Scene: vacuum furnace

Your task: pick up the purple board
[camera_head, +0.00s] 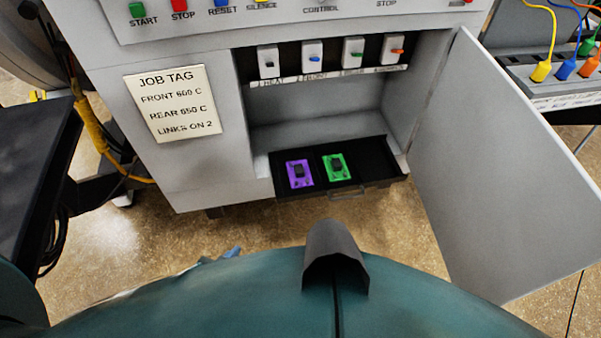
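The purple board (299,173) lies flat in the left part of a black drawer tray (341,187), with a small dark block on its top. The tray sticks out at the bottom of the open cabinet. A green board (336,168) with a similar dark block lies just right of it, with a narrow gap between them. Only a small bluish piece shows past the edge of my teal body, perhaps part of my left gripper (232,253); its fingers cannot be made out. It is well short of the tray. My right gripper is not in view.
The cabinet door (510,170) stands open on the right. Several switches hang inside above the tray. A job tag (172,103) is on the front panel. A dark table (35,165) is at left, a rack with coloured plugs (560,80) at upper right. The tray's right part is empty.

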